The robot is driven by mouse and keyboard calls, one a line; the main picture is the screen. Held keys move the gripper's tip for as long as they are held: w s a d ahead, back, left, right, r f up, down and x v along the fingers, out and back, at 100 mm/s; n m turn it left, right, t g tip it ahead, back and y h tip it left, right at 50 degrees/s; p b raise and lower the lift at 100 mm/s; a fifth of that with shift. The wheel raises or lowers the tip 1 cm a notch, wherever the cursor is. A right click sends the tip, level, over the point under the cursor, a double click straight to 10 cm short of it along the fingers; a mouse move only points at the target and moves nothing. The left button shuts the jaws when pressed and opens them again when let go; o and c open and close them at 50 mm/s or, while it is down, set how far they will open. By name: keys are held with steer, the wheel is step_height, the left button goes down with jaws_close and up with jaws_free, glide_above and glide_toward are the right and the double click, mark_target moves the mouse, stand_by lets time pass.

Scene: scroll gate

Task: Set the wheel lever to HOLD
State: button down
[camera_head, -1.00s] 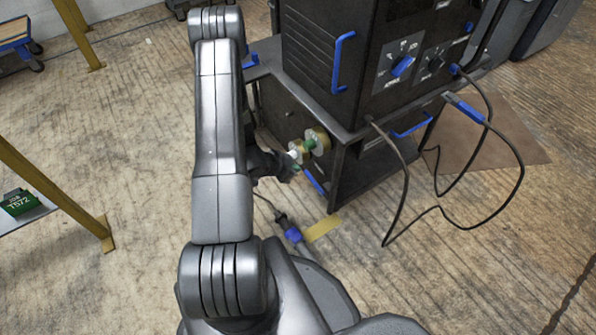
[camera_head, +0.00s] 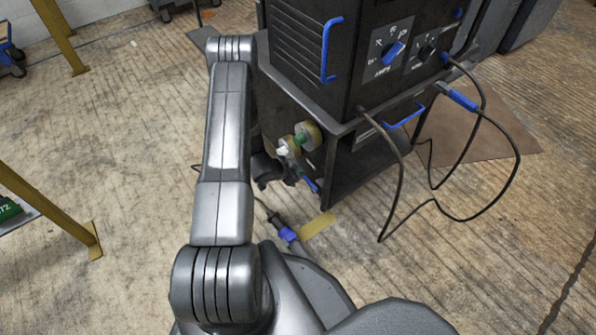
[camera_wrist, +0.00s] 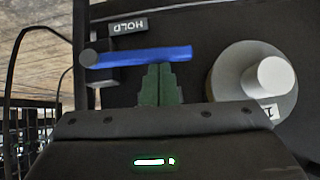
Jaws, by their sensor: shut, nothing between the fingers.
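The wheel lever (camera_wrist: 140,57) is a blue bar in the wrist view, with its round dark pivot end at the left and its free end to the right. A HOLD label (camera_wrist: 128,26), upside down in the picture, lies just above it. My gripper (camera_wrist: 159,66) is shut and empty; its green fingertips are at the lever's lower edge, touching or nearly so. In the head view the lever (camera_head: 311,185) shows low on the cabinet's side, partly hidden by my gripper, whose fingertips are hard to make out there.
A round grey wheel with a pale hub (camera_wrist: 272,75) stands right of the fingers. The black cabinet (camera_head: 350,180) carries a blue handle (camera_head: 328,50) and a knob panel (camera_head: 392,50). Black cables (camera_head: 400,190) loop to the floor at the right. A yellow post (camera_head: 50,210) stands left.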

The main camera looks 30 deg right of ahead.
steer(key=shift+w+f+n+g, duration=0.2)
steer(key=shift+f+n+g, duration=0.15)
steer(key=shift+g, duration=0.25)
step_height(320, 180, down, 11)
steer(key=s+n+g+b, duration=0.1)
steer(key=s+g+b, duration=0.1)
steer(key=b, duration=0.4)
steer(key=shift+s+r+h, duration=0.2)
steer(key=shift+s+h, duration=0.05)
steer(key=shift+h, duration=0.05)
stand_by(0.7)
steer(key=shift+s+d+b, duration=0.1)
steer(key=shift+b, duration=0.2)
stand_by(0.3)
steer(key=p+v, duration=0.4)
steer(key=v, duration=0.9)
steer(key=shift+w+a+r+p, duration=0.2)
steer(key=shift+w+a+p, duration=0.05)
steer(key=shift+w+p, duration=0.05)
